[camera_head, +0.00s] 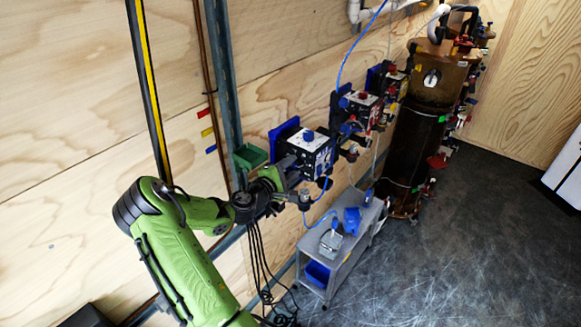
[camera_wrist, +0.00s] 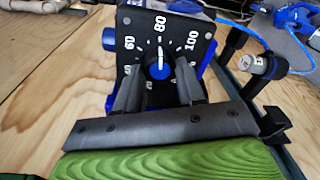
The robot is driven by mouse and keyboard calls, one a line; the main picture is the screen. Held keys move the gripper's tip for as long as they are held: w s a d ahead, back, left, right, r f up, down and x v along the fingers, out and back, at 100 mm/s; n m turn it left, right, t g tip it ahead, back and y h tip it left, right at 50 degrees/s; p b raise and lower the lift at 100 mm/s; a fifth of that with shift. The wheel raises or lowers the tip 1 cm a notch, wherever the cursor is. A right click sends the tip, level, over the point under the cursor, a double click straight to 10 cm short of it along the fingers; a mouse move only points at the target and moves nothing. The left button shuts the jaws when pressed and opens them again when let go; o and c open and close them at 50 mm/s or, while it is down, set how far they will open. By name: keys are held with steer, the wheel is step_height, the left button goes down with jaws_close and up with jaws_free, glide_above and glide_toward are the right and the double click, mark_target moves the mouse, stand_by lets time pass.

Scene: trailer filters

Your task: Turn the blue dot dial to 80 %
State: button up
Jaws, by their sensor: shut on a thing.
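The blue dial (camera_wrist: 158,68) is a round knob with a white pointer line, set on a dark scale plate (camera_wrist: 142,25) with white numbers 60, 80 and 100. The pointer stands nearly straight up, toward the 80 mark. My gripper (camera_wrist: 159,80) has one finger on each side of the knob and is shut on it; the fingers partly cover the lower scale. In the head view, the white-and-black box (camera_head: 305,148) with a blue dot on top is at the end of my arm.
Similar boxes with red tops (camera_head: 362,104) follow along the plywood wall. A grey cart (camera_head: 340,262) with blue items stands below right. A brown tank (camera_head: 415,140) stands farther back. The dark floor at right is clear.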

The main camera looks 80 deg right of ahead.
steer(key=o, duration=1)
steer(key=shift+o, duration=0.2)
steer(key=shift+a, duration=0.1)
steer(key=b+v, duration=0.1)
steer(key=v, duration=1.4)
steer(key=shift+a, duration=0.3)
steer(key=shift+w, duration=0.1)
